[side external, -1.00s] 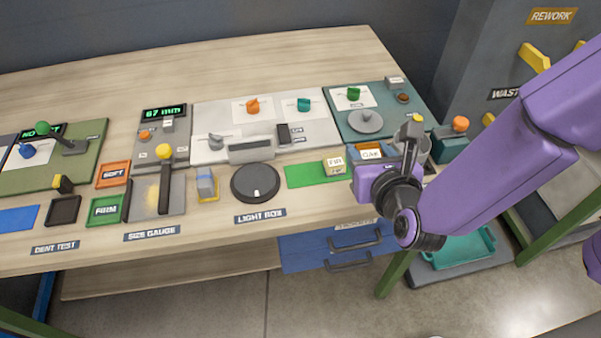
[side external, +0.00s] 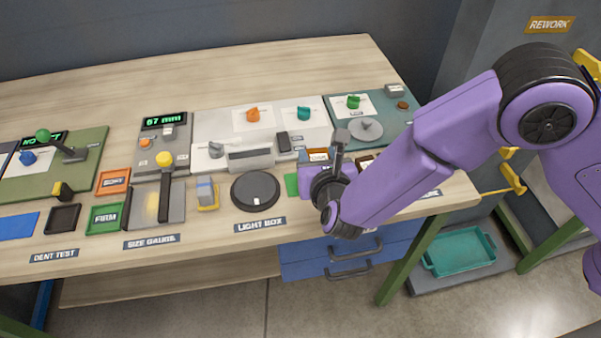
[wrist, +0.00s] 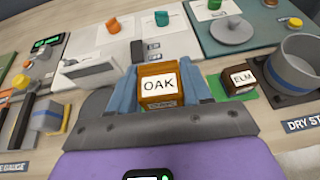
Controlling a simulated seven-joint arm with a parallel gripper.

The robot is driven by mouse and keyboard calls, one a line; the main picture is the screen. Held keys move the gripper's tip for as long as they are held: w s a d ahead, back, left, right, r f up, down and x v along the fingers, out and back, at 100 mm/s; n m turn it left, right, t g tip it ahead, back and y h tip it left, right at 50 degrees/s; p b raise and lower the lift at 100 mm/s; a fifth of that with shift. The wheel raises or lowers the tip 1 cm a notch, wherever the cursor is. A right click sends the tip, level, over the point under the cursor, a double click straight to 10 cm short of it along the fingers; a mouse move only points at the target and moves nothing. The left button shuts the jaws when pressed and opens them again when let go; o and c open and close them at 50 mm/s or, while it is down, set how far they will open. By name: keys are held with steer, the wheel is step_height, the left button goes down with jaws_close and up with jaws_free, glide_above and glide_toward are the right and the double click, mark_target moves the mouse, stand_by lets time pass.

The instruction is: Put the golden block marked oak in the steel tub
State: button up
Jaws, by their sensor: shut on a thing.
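The golden block marked OAK (wrist: 158,84) is between the two fingers of my gripper (wrist: 160,92) in the wrist view, with white labels on its top and front. My gripper is shut on it. In the side view the block (side external: 318,156) shows just behind my gripper (side external: 322,168), right of the light box disc. The steel tub (wrist: 298,68), a grey cylinder with a blue band, stands upright on a dark plate at the right of the wrist view, apart from the block. My arm hides the tub in the side view.
A brown block marked ELM (wrist: 238,80) sits on a green mat (wrist: 216,84) between the held block and the tub. A grey turntable (wrist: 232,30) is behind. A slotted grey device (wrist: 90,72) and a blue-grey block (wrist: 47,118) are at left.

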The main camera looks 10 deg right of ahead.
steer(key=f, duration=0.1)
steer(key=w+a+f, duration=0.2)
steer(key=f, duration=0.1)
steer(key=shift+w+a, duration=0.1)
steer(key=shift+w, duration=0.1)
steer(key=f, duration=0.3)
steer(key=shift+w+a, duration=0.3)
steer(key=shift+w, duration=0.05)
steer(key=shift+f, duration=0.45)
steer(key=shift+f, duration=0.2)
steer(key=o, duration=1)
steer(key=shift+o, duration=0.2)
steer(key=d+v, duration=0.1)
steer(key=v, duration=1.6)
steer(key=shift+s+a, duration=0.25)
steer(key=shift+a, duration=0.1)
steer(key=shift+r, duration=0.1)
